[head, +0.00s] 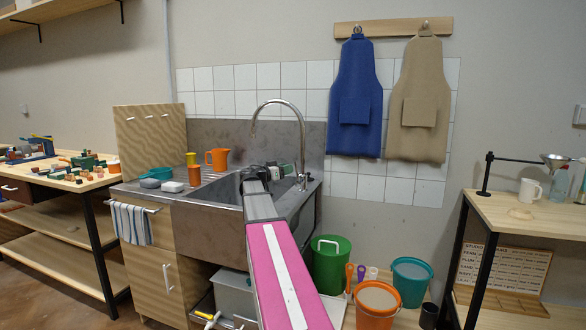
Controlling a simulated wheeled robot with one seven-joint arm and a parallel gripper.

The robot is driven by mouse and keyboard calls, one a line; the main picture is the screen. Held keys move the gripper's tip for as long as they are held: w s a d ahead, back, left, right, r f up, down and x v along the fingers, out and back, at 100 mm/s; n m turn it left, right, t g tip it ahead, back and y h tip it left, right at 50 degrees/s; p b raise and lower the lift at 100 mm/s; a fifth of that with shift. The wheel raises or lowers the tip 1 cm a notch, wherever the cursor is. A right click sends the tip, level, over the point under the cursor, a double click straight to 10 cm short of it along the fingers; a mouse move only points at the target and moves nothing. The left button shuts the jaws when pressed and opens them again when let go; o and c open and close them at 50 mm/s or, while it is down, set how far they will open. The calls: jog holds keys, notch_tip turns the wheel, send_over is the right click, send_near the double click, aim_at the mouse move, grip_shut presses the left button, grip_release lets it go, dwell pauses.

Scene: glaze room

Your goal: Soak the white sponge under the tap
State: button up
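A small white block that looks like the white sponge (172,187) lies on the left counter beside the sink. The tap (280,102) is a tall curved metal spout that arches over the grey sink (212,192) and stands at its back right. I cannot see any water running from it. My gripper (254,173) is over the sink, to the right of the sponge and apart from it. The arm hides part of the basin. The fingers are dark and small, so I cannot tell whether they are open or shut.
Beside the sponge are a grey-blue lump (150,183), a teal bowl (158,173) and an orange-brown cup (194,176). An orange jug (217,159) stands behind. Green (331,262), orange (377,304) and teal (411,281) buckets stand below right. A side table (530,216) is at right.

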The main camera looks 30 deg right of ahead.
jog(key=a, duration=0.5)
jog(key=shift+s+f, duration=0.2)
jog(key=shift+s, duration=0.1)
